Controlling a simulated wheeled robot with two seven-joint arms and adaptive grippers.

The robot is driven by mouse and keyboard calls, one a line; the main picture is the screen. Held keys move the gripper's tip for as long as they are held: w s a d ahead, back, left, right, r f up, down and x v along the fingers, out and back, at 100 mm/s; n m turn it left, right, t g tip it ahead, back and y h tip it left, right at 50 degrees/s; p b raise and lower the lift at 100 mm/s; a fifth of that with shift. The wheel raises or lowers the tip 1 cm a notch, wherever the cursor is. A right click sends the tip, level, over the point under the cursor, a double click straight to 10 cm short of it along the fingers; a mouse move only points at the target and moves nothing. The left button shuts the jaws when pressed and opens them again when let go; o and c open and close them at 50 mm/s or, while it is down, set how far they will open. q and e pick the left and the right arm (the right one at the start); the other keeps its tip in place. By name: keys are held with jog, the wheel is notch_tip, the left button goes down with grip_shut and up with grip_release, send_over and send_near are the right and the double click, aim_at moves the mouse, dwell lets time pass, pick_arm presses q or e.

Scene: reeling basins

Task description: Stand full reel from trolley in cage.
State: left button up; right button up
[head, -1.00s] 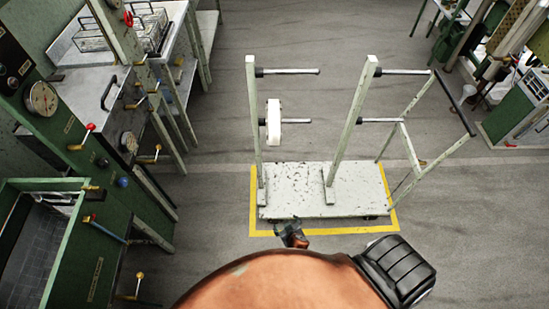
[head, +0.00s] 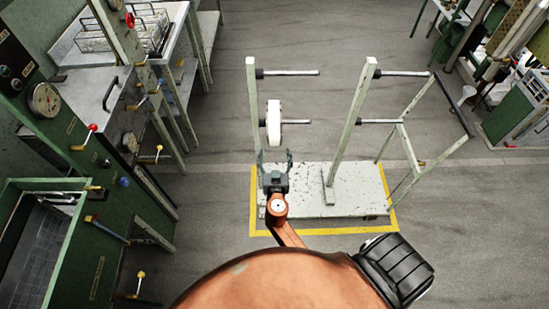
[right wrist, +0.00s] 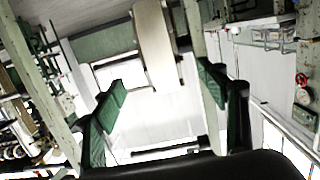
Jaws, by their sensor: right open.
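The full reel (head: 273,122), white and seen nearly edge-on, hangs on a lower peg of the trolley (head: 345,205). In the right wrist view the reel (right wrist: 156,45) is a pale upright band ahead of the fingers. My right gripper (head: 276,158) is open and empty, pointing at the reel from just below it in the picture, with a gap between. Its green-padded fingers (right wrist: 163,90) are spread apart in the right wrist view. A wire rack (head: 140,32), which looks like the cage, stands on the bench at upper left. My left gripper is not in view.
A green control panel (head: 95,215) and an open basin (head: 35,255) line the left side. Grey floor is clear between them and the trolley.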

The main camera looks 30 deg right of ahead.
aim_at(274, 140)
jog(key=x, duration=0.4)
jog(key=b+x, duration=0.1)
jog(key=x, duration=0.1)
jog(key=b+x, duration=0.1)
jog(key=x, duration=0.1)
jog(key=shift+w+d+f, duration=0.15)
jog(key=shift+w+f, duration=0.1)
jog(key=shift+b+x, duration=0.6)
jog(key=shift+x, duration=0.2)
jog(key=shift+r, duration=0.15)
jog(key=shift+c, duration=0.5)
jog(key=c, duration=1.2)
jog(key=shift+c, duration=0.2)
